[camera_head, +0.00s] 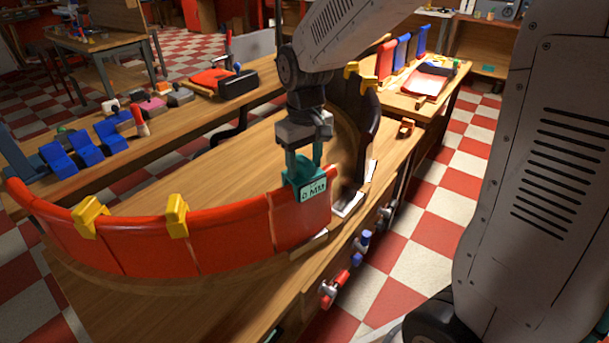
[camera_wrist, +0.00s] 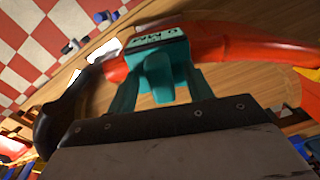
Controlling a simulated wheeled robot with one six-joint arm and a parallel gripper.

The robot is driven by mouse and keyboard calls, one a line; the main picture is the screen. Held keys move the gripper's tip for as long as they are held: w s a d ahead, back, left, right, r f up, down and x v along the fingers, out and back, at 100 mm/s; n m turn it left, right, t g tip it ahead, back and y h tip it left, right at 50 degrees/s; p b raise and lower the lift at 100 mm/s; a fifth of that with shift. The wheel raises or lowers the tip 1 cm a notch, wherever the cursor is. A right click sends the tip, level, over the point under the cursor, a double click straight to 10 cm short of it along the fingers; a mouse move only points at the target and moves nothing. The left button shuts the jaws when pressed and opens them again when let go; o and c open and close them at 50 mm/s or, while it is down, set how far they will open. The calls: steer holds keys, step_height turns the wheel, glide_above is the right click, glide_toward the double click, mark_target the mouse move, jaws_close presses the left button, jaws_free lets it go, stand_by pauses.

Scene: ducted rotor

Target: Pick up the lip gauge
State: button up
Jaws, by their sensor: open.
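The lip gauge is a teal block (camera_head: 308,189) with a pale plate marked "0 MM". It sits on the top edge of the red curved wall, at that wall's right end. My gripper (camera_head: 303,165) is directly above it, fingers pointing down. In the wrist view the gauge (camera_wrist: 160,75) has a tab between my gripper's two teal fingers (camera_wrist: 155,90), which are apart on either side of it. The gripper is open around the tab. Whether either finger touches it I cannot tell.
The red curved wall (camera_head: 235,235) stands on a wooden bench with yellow clips (camera_head: 177,215) on its rim. A dark curved segment (camera_head: 368,125) stands behind right of the gauge. Clamps (camera_head: 333,288) line the bench's right edge. The checkered floor at right is clear.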

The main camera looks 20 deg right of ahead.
jaws_close()
steer(key=shift+r, duration=0.15)
steer(key=shift+r, duration=0.2)
steer(key=r, duration=0.3)
steer(key=shift+s, duration=0.25)
steer(key=s+r, duration=0.2)
steer(key=s, duration=1.3)
steer(key=shift+s+d+r, duration=0.1)
steer(key=shift+s+r, duration=0.05)
steer(key=shift+r, duration=0.95)
steer(key=shift+s+r, duration=0.1)
steer(key=shift+r, duration=1)
